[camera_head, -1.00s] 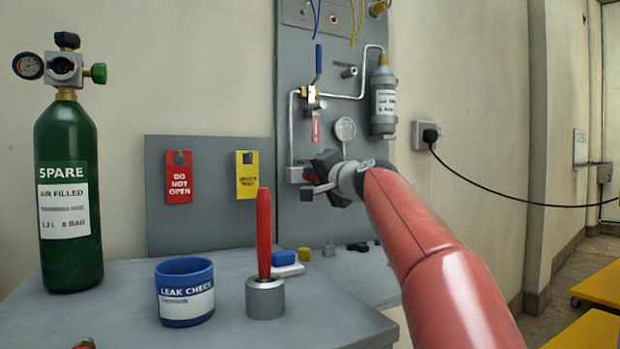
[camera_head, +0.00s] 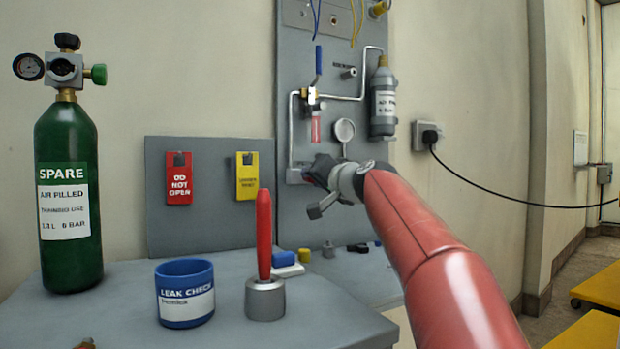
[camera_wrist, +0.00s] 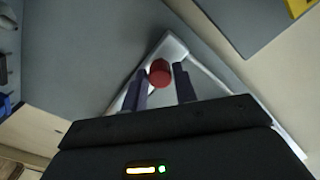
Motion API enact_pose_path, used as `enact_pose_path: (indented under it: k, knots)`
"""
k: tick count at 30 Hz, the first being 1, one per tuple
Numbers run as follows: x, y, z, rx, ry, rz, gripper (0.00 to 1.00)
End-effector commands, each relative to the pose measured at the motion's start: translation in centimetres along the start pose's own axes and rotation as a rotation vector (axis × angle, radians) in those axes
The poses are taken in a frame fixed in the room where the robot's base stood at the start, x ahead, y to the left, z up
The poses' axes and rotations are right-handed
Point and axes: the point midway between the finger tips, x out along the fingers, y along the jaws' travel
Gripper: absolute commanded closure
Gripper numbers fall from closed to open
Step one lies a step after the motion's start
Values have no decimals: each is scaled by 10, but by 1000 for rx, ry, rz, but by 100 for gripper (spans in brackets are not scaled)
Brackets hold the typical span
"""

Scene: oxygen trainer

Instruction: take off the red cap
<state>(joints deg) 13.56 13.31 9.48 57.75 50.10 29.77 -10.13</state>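The red cap (camera_wrist: 160,73) shows in the wrist view as a small red round thing in front of a pale, bright-edged surface. It is between the two dark fingertips of my gripper (camera_wrist: 161,76), with a narrow gap seeming to show on each side. The fingers are apart. In the head view my gripper (camera_head: 315,190) is at the lower part of the grey wall panel (camera_head: 340,225), below a round gauge (camera_head: 344,130). The gripper hides the cap there.
A grey bench (camera_head: 120,325) holds a green spare cylinder (camera_head: 68,195), a blue leak-check cup (camera_head: 185,305) and a red-handled tool in a metal holder (camera_head: 265,300). Red (camera_head: 179,180) and yellow (camera_head: 247,178) tags hang on a low board. A grey bottle (camera_head: 383,105) is on the panel.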

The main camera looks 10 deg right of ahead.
Motion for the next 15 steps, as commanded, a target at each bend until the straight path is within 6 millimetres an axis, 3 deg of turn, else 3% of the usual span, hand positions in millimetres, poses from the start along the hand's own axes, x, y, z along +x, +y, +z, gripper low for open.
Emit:
enact_pose_path:
  k: [4,15]
  knots:
    - [0,0,0,1,1,0,55]
    - [-5,0,-1,2,3,1,55]
